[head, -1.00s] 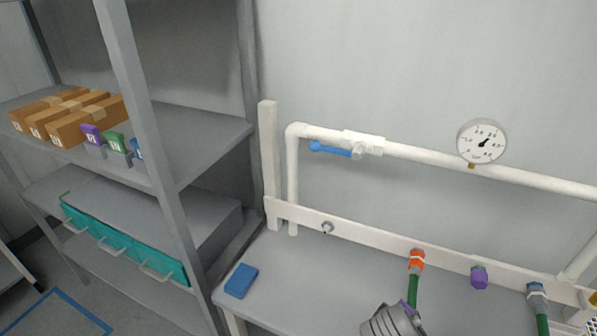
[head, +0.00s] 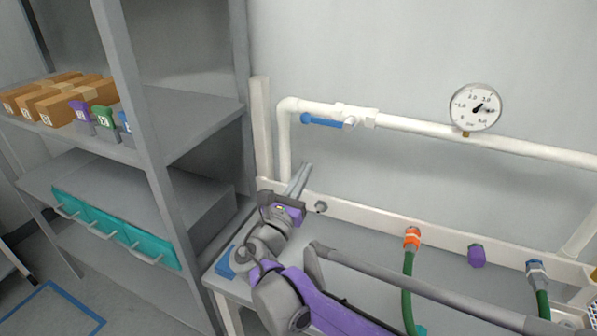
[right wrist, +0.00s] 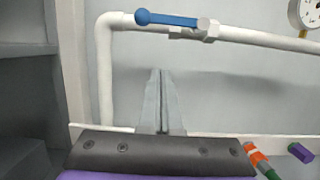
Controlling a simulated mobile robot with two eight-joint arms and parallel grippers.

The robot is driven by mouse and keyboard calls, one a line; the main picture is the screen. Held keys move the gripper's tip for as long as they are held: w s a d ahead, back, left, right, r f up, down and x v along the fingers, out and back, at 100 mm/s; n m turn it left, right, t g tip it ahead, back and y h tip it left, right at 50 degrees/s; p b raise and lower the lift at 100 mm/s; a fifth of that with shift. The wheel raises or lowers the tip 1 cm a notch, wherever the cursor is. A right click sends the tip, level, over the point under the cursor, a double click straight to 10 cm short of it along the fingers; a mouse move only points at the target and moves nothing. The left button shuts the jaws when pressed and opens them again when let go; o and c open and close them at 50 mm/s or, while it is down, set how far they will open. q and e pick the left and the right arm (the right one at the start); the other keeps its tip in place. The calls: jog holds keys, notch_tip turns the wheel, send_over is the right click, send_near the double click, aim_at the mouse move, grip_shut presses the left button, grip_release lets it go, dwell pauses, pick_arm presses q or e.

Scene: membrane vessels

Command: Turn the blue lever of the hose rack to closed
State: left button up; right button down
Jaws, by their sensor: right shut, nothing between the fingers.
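The blue lever (head: 322,121) sits on a white valve on the white pipe (head: 430,128). It lies roughly along the pipe, its knob end pointing left. In the right wrist view the lever (right wrist: 168,19) is above the fingers, with clear space between. My right gripper (head: 304,170) is shut and empty, pointing up below and left of the lever, apart from it. Its shut fingers also show in the right wrist view (right wrist: 158,78). My left gripper is not in view.
A pressure gauge (head: 475,108) stands on the pipe at right. Below are an orange hose coupling (head: 412,238), a purple cap (head: 476,255) and a blue coupling (head: 537,270). A grey shelf (head: 190,122) with boxes stands at left. A blue block (head: 224,262) is partly hidden by my arm.

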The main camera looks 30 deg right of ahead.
aim_at(326, 122)
jog(key=w+d+r+p, duration=0.1)
jog(key=w+d+r, duration=0.3)
jog(key=d+r, duration=0.1)
jog(key=shift+w+r+p, duration=0.15)
jog(key=shift+r+p, duration=0.2)
jog(key=shift+p, duration=0.05)
jog(key=shift+r+m, duration=0.2)
jog(key=shift+m, duration=0.3)
